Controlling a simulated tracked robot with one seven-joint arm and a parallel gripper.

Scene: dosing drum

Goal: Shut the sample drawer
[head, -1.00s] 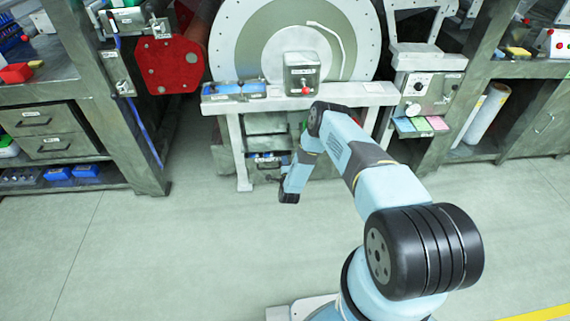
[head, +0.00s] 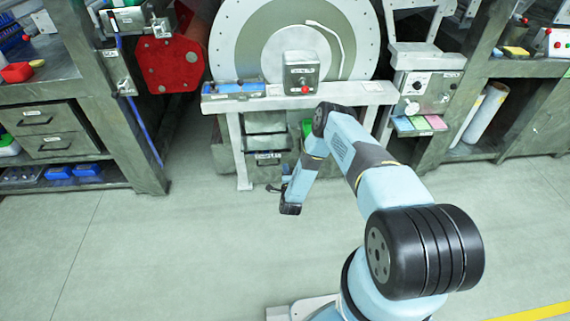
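Under the drum bench is a grey metal unit with a labelled drawer front (head: 267,158). It looks close to flush with the unit, but I cannot tell if it is fully shut. My gripper (head: 273,188) is at the end of my bent light-blue arm, low in front of this unit and just below the drawer front. Its fingers are small and dark, and I cannot tell if they are open or shut. No contact with the drawer is clear. At the right, a small tray (head: 418,125) with green, pink and blue pads sticks out under a control box.
The large round drum (head: 295,45) stands behind the white bench (head: 345,94), which carries a grey box with a red button (head: 301,73). A left workbench has two drawers (head: 50,130). A red flanged part (head: 172,65) is beside it. The floor (head: 170,245) in front is clear.

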